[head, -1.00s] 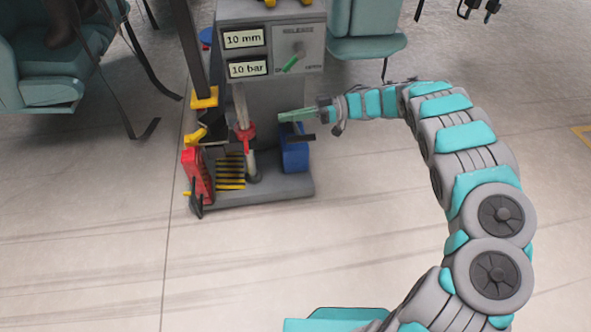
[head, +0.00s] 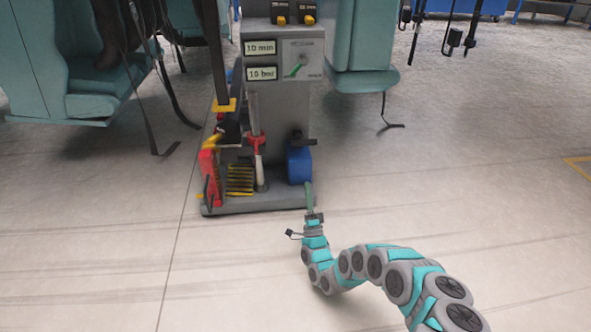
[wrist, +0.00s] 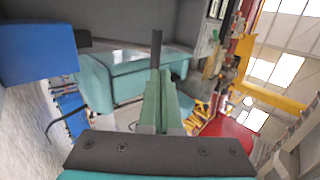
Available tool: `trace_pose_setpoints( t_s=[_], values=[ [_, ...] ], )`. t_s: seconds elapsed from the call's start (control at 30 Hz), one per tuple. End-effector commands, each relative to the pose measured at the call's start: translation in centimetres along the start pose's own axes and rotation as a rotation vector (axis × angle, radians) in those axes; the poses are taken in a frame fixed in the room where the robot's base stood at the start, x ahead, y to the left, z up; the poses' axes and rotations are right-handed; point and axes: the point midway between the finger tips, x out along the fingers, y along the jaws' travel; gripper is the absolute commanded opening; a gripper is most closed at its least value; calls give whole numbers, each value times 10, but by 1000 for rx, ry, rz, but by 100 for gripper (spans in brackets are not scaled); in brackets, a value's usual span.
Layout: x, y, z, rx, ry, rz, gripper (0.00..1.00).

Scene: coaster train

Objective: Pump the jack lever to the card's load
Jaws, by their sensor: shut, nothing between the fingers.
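The grey jack unit (head: 277,110) stands on a flat base in the head view. Its upper label (head: 261,48) appears to read 10 mm. The lower label (head: 262,73) is in bar, its number blurred. A dial with a green pointer (head: 294,70) sits beside them. A black bar (head: 300,139), possibly the lever, sticks out above a blue cylinder (head: 299,166). My gripper (head: 309,186) is shut and empty, low at the base's front right, below the bar. In the wrist view, a dark bar (wrist: 157,48) shows beyond the closed fingertips; contact cannot be told. A separate load card is not identifiable.
A red part (head: 208,176) and yellow-black stripes (head: 240,180) are at the unit's left. A red-collared rod (head: 256,145) stands beside them. Teal seats (head: 360,55) with hanging straps flank the unit.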

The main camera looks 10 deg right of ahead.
Motion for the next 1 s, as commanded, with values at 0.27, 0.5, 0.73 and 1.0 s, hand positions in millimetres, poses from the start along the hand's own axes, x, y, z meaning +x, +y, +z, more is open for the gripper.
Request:
trace_pose_setpoints(
  t_s=[0.27,0.5,0.73,1.0],
  values=[
    [-2,7,-6,-1,39,22,0],
    [18,5,-7,-2,37,19,0],
    [40,9,-7,-3,33,19,0],
    [67,10,-7,-1,34,19,0]
  ],
)
